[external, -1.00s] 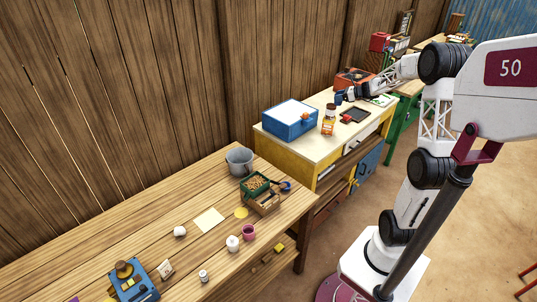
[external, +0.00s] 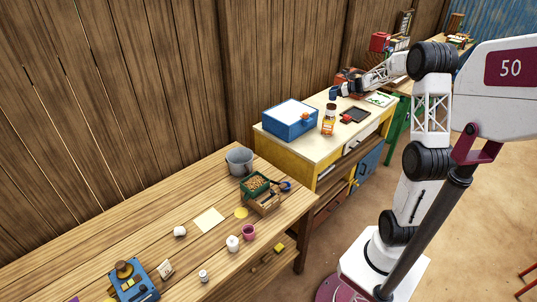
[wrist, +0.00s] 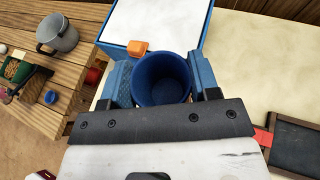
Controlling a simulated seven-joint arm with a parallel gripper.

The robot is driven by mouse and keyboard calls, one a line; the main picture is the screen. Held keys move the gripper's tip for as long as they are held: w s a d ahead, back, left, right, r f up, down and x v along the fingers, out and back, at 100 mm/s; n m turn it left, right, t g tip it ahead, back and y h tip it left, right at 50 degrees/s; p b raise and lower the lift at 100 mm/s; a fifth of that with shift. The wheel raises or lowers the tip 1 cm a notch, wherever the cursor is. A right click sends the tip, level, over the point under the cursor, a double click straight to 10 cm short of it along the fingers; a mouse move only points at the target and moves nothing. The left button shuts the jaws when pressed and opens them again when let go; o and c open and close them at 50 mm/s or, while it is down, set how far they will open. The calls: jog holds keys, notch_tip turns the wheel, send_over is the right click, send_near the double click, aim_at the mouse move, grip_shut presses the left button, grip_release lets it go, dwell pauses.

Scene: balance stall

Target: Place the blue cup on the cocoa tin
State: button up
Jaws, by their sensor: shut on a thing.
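The blue cup (external: 333,94) is held upright at the end of my gripper (external: 341,92), above the back part of the cream-topped counter. In the wrist view the cup (wrist: 162,78) sits between the two blue fingers of my gripper (wrist: 162,84), its round opening facing the camera. A container with a brown lid and an orange and yellow label (external: 328,121) stands near the counter's left front; it may be the cocoa tin, but its label is too small to read. It is apart from the cup and does not show in the wrist view.
A dark slate (external: 357,115) and a small red item (external: 346,119) lie right of the labelled container. The lower wooden table holds a grey pot (external: 239,161) and green box (external: 255,183).

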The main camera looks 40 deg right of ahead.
jog(key=shift+f, duration=0.1)
jog(key=shift+f, duration=1.65)
jog(key=shift+f, duration=0.15)
jog(key=o, duration=0.9)
jog(key=shift+s+r, duration=0.15)
jog(key=shift+r, duration=0.05)
jog(key=v, duration=1.1)
jog(key=shift+s, duration=0.3)
jog(key=shift+d+r, duration=0.1)
jog(key=shift+d, duration=0.05)
